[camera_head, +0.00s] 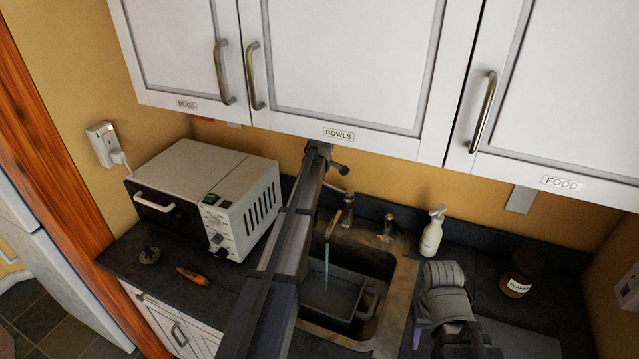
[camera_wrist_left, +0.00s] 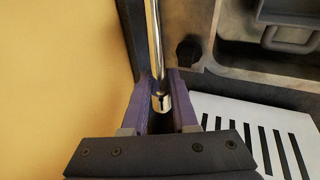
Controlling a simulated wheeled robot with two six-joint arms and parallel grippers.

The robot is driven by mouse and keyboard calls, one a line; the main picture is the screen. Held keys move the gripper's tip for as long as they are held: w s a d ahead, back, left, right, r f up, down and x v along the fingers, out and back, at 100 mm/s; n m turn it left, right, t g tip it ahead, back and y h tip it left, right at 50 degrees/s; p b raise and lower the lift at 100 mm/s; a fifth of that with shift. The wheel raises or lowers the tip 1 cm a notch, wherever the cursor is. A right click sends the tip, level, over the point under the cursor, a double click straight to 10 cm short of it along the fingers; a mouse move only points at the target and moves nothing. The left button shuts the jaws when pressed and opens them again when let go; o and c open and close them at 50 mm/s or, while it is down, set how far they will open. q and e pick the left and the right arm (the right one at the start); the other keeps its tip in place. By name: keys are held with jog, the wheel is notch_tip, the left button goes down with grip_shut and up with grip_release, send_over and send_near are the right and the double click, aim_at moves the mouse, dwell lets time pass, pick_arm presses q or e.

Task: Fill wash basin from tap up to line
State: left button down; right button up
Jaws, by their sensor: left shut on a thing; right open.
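The grey wash basin (camera_head: 362,298) sits in the sink (camera_head: 399,285) under the tap (camera_head: 333,228). A thin stream of water (camera_head: 327,265) falls from the spout into it, and water covers its floor. I cannot make out a fill line. The basin's edge also shows in the left wrist view (camera_wrist_left: 305,8). My left gripper (camera_wrist_left: 160,98) is shut on a chrome rod (camera_wrist_left: 154,45), apparently part of the tap; my left arm hides this gripper in the head view. My right gripper (camera_head: 421,330) is open, right of the sink, partly hidden by its own wrist.
A carrot (camera_head: 193,275) lies on the left counter. Wall cupboards (camera_head: 340,60) hang low above.

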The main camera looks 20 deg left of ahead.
pick_arm(q)
jog(key=shift+d+r+y, duration=0.1)
jog(key=shift+r+y, duration=0.15)
jog(key=shift+y, duration=0.05)
jog(key=c, duration=0.8)
grip_release()
jog(key=shift+p+v, duration=0.8)
jog(key=s+d+r+p, duration=0.3)
jog(key=s+d, duration=0.3)
jog(key=s, duration=0.5)
jog(key=shift+s+d, duration=0.3)
jog(key=shift+d, duration=0.1)
